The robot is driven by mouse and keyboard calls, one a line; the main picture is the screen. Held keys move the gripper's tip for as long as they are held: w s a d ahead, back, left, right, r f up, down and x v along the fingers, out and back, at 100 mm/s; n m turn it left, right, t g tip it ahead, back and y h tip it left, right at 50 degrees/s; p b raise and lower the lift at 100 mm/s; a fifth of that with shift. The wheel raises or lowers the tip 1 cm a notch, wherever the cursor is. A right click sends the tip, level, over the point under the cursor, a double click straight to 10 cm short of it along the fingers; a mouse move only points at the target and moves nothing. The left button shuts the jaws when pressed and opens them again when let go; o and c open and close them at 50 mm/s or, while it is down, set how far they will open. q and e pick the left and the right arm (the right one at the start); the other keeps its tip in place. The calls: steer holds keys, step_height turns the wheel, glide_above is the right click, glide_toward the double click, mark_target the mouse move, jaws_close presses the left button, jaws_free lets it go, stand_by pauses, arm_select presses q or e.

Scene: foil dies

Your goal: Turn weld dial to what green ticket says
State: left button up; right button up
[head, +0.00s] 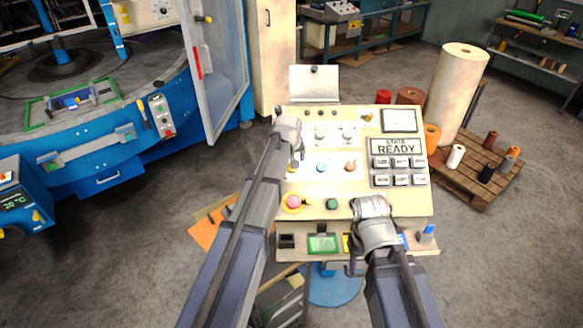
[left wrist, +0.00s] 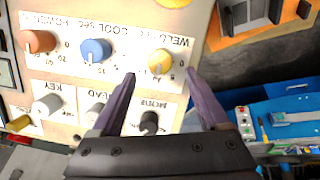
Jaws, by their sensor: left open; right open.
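The yellow weld dial (left wrist: 160,62) is on the cream control panel (head: 300,187), upside down in the left wrist view. Its scale numbers are too small to read surely. My left gripper (left wrist: 160,73) is open, with the dial between its fingertips in the picture; I cannot tell whether they touch it. In the head view my left gripper (head: 297,158) mostly hides the dial. A green card-like piece (head: 323,244), perhaps the ticket, lies on the ledge below the panel; I cannot read it. My right gripper (head: 353,262) is open at the panel's front edge, with no held object visible.
Beside the weld dial are the blue cool dial (left wrist: 95,50) and the orange power dial (left wrist: 38,40). The mode knob (left wrist: 149,122) is close to my left fingers. A pink-red button (head: 293,202) is low on the panel. A display (head: 401,146) reads READY.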

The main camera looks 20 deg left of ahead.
arm_select(q)
steer(key=b+x, duration=0.5)
steer(key=x, duration=0.2)
steer(key=shift+b, duration=0.4)
steer(key=shift+c, duration=0.3)
jaws_close()
